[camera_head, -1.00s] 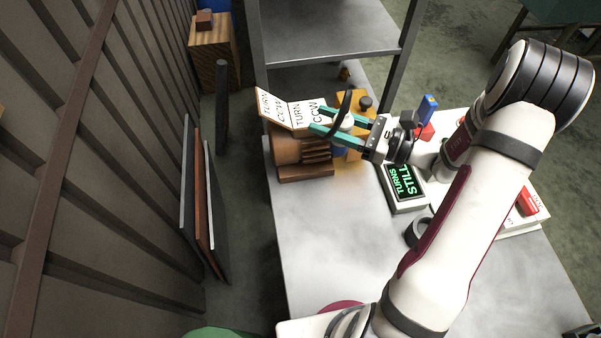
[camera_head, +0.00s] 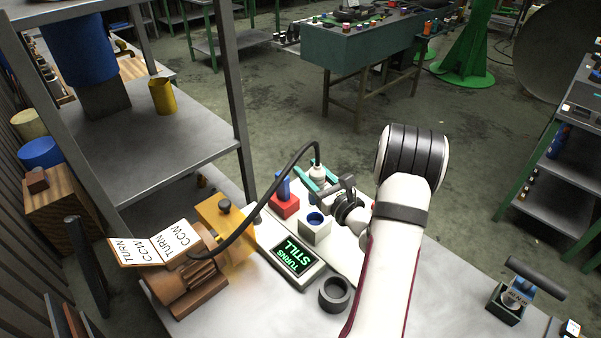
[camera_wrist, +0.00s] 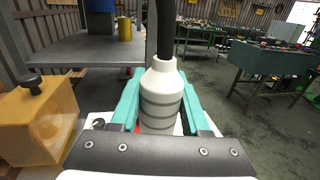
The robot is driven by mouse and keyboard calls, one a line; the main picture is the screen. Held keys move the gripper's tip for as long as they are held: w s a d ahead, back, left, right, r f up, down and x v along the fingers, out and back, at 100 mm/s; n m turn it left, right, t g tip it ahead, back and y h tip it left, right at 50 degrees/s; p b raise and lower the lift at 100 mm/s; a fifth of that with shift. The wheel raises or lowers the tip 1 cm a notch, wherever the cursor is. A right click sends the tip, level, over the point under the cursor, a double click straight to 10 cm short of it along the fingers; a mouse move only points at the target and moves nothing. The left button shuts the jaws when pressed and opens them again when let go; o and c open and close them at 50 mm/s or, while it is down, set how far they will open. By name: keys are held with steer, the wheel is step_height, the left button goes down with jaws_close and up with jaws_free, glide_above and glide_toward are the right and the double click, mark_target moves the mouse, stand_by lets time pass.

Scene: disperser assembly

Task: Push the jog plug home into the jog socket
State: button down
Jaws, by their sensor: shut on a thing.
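The jog plug, a white ribbed plug (camera_wrist: 162,95) with a black cable from its top, stands upright between the teal fingers of my gripper (camera_wrist: 160,112) in the wrist view. In the head view my gripper (camera_head: 318,184) is shut on the plug (camera_head: 318,171) at the back of the white board. A pale block with a blue round opening (camera_head: 315,226) sits nearer the camera than the plug; I cannot tell whether it is the jog socket. Whatever is below the plug is hidden by the plug and fingers.
A red block (camera_head: 285,207) holding a blue upright piece is left of my gripper. The cable (camera_head: 254,217) arches to the copper motor (camera_head: 187,284). A display (camera_head: 293,257) reads "TURNS STILL". A dark ring (camera_head: 335,294) lies in front. A yellow block (camera_head: 228,225) stands beside the motor.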

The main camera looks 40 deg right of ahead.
steer(key=shift+s, duration=0.1)
steer(key=shift+f, duration=2.9)
steer(key=shift+f, duration=2)
steer(key=shift+c, duration=1.5)
jaws_free()
steer(key=shift+a, duration=0.1)
steer(key=shift+s, duration=0.1)
steer(key=s+a, duration=0.3)
steer(key=s, duration=1.2)
steer(key=shift+s, duration=0.2)
